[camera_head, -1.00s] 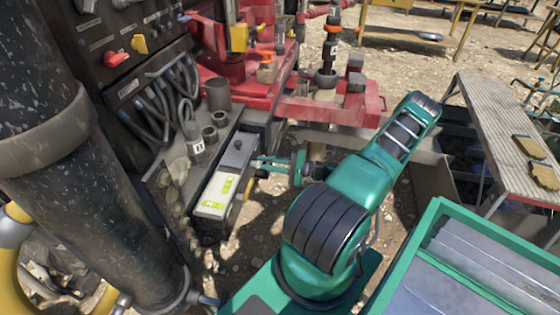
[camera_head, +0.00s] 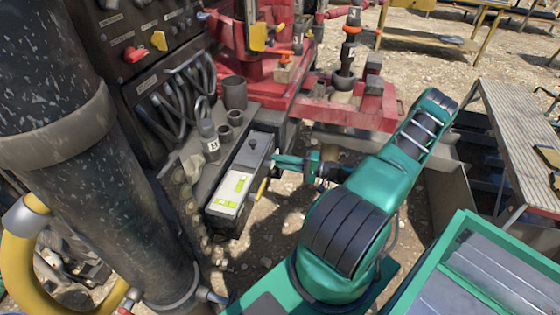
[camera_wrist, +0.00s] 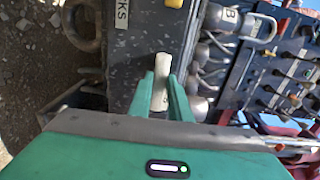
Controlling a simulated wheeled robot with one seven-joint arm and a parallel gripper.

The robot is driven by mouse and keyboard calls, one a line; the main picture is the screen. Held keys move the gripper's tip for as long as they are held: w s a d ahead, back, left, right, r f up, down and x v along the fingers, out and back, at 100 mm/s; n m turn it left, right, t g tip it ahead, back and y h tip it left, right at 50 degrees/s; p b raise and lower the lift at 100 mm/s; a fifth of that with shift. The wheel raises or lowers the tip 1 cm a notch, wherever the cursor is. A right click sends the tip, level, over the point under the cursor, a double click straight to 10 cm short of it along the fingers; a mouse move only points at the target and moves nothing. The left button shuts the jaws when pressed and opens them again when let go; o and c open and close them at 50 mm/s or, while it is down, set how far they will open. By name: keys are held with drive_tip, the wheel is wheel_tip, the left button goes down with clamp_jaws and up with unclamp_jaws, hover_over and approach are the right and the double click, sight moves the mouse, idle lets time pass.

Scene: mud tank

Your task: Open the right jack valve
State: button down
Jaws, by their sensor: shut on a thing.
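A dark valve box (camera_head: 243,182) with a pale top and yellow-green labels stands below the hose panel in the head view. A yellow lever (camera_head: 261,190) sticks out of its right side. My green gripper (camera_head: 279,161) reaches the same side, farther back than that lever. In the wrist view, my gripper (camera_wrist: 161,82) is shut on a pale lever (camera_wrist: 161,93), with one finger on each side of it. The box face (camera_wrist: 146,50) behind it carries a label (camera_wrist: 122,14) ending in "KS". The lever's base is partly hidden by my fingers.
A hose panel (camera_head: 150,60) with red and yellow knobs stands behind the box. A large dark cylinder (camera_head: 95,150) is at left. A red steel base (camera_head: 340,110) lies beyond my arm. Gravel ground shows right of the box.

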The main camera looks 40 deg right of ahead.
drive_tip(key=shift+d, duration=0.1)
drive_tip(key=c, duration=1.6)
unclamp_jaws()
drive_tip(key=shift+c, duration=0.2)
drive_tip(key=v, duration=1)
drive_tip(key=shift+s, duration=0.35)
drive_tip(key=shift+d, duration=0.1)
